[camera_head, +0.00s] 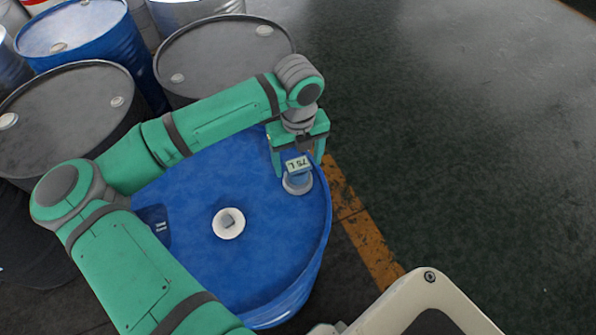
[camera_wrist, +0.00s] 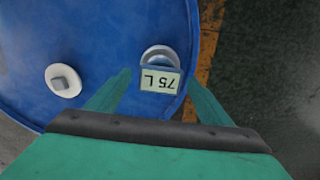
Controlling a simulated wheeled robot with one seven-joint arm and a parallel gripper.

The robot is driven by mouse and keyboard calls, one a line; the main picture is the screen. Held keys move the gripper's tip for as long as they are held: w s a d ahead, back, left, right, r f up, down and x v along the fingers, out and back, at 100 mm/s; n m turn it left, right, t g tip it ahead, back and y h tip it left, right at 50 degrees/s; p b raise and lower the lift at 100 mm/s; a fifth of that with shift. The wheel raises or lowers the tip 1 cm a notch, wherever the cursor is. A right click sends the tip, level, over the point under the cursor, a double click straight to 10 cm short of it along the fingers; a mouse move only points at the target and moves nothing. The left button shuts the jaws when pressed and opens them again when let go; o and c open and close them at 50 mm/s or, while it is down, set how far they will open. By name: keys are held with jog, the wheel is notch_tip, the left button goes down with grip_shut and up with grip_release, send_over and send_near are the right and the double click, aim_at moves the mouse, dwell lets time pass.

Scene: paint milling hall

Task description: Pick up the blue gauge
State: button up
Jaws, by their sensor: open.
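The blue gauge (camera_head: 298,172) has a pale display reading "75 L" and sits on a round grey base near the right edge of the blue drum top (camera_head: 190,190). My gripper (camera_head: 297,168) is above it, pointing down, with its green fingers on either side of the gauge. In the wrist view the gauge (camera_wrist: 160,75) lies between the open fingers (camera_wrist: 160,82), with the display upside down. The fingers appear apart from the gauge, with a gap on each side. The lower part of the gauge is partly hidden behind its display.
A white round cap with a grey square knob (camera_head: 228,223) is on the same drum top; it also shows in the wrist view (camera_wrist: 63,81). Dark grey drums (camera_head: 220,55) and another blue drum (camera_head: 75,30) stand behind. Open dark floor (camera_head: 460,140) lies right of an orange line (camera_head: 365,235).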

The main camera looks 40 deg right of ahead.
notch_tip(320, 180, down, 2)
jog(key=shift+f, duration=0.1)
jog(key=c, duration=1.5)
jog(key=shift+o, duration=0.2)
